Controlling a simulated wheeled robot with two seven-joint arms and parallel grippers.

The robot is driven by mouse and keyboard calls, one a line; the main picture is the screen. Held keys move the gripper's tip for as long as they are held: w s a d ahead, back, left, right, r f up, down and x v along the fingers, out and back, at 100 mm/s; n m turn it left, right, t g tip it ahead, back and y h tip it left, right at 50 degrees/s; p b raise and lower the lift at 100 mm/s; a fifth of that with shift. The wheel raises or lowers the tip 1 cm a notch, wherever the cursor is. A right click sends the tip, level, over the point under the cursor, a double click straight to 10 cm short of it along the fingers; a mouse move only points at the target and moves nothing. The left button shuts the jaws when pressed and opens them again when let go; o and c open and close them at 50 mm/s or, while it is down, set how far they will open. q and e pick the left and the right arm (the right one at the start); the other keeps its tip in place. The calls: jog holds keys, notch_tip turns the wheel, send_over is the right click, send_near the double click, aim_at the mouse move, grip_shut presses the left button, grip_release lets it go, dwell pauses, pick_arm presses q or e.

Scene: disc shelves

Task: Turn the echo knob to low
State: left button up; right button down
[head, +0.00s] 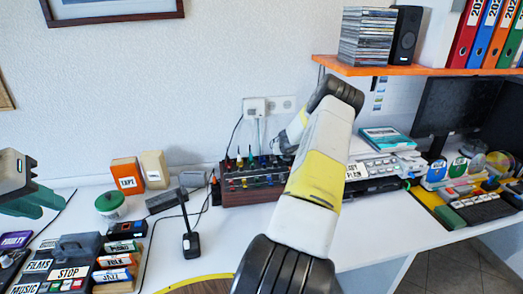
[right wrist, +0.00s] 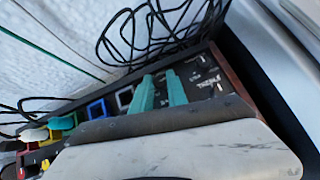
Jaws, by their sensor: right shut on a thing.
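The mixer (head: 235,198), a dark box with wooden sides and several coloured knobs and plugs, stands against the wall in the head view. My right arm crosses in front of its right part. In the right wrist view my right gripper (right wrist: 160,92), with teal fingers, is down at the mixer panel (right wrist: 200,72), shut on a knob that the fingers mostly hide. A "TREBLE" label shows just right of the fingers. I cannot read an echo label or the knob's setting. My left gripper (head: 28,203) is at the far left edge, partly cut off and away from the mixer.
Black cables (right wrist: 135,35) loop behind the panel, and coloured plugs (right wrist: 65,122) stand at its left. A small black stand (head: 190,240), a green-lidded jar (head: 111,206) and labelled cassettes (head: 113,274) lie left of the mixer. An orange shelf (head: 420,69) hangs at upper right.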

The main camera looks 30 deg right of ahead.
jog(key=n+y, duration=0.1)
jog(key=n+t+y, duration=0.1)
jog(key=n, duration=0.1)
jog(key=shift+s+d+n+y, duration=0.1)
jog(key=shift+d+n+y, duration=0.3)
jog(key=shift+n+y, duration=1.4)
jog(key=shift+n, duration=0.5)
jog(key=c, duration=1.3)
grip_release()
jog(key=shift+r, duration=0.1)
